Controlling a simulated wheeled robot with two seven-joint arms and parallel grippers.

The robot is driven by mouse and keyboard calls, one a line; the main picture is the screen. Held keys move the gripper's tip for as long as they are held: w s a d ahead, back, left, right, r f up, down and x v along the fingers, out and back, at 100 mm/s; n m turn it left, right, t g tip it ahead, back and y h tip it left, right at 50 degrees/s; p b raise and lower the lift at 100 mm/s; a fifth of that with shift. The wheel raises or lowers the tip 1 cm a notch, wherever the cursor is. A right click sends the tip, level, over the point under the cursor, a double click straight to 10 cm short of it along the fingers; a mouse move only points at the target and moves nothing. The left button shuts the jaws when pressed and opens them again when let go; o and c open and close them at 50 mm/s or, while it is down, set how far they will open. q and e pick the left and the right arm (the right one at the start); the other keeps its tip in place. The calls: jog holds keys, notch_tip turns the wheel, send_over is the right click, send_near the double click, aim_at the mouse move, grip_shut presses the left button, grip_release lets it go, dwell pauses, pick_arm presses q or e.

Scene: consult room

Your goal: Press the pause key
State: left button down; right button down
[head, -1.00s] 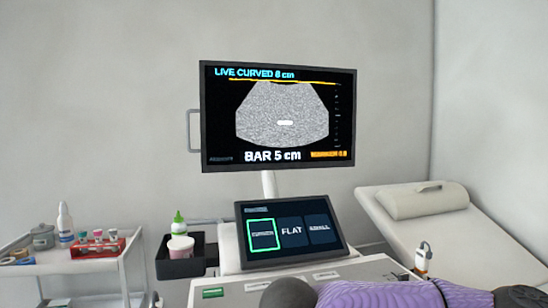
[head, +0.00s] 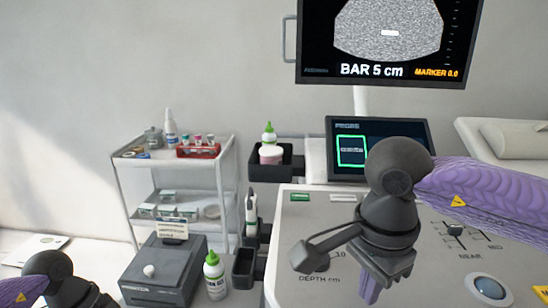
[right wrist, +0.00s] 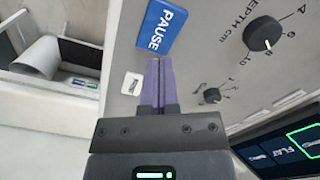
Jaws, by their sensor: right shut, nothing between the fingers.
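The blue pause key (right wrist: 163,27) lies on the pale console panel (right wrist: 210,50), with white PAUSE lettering, at the top of the right wrist view. My right gripper (right wrist: 158,65) is shut and empty, its purple fingertips pointing at the key's near edge. Whether they touch it I cannot tell. In the head view the right gripper (head: 369,288) hangs over the console, fingers downward; the key does not show there. My left arm enters at the bottom left, but its fingers are out of the picture.
The depth knob (right wrist: 263,33) and a smaller knob (right wrist: 212,95) stand on the panel. A touchscreen (head: 350,135) and monitor (head: 390,40) are behind. A grey box (head: 165,270), a green-capped bottle (head: 215,275) and a trolley (head: 175,185) are left of the console.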

pick_arm(q)
jog(key=shift+f, duration=0.1)
pick_arm(e)
jog(key=shift+r, duration=0.65)
jog(key=s+r, duration=0.6)
jog(key=s, duration=0.2)
jog(key=shift+a, duration=0.4)
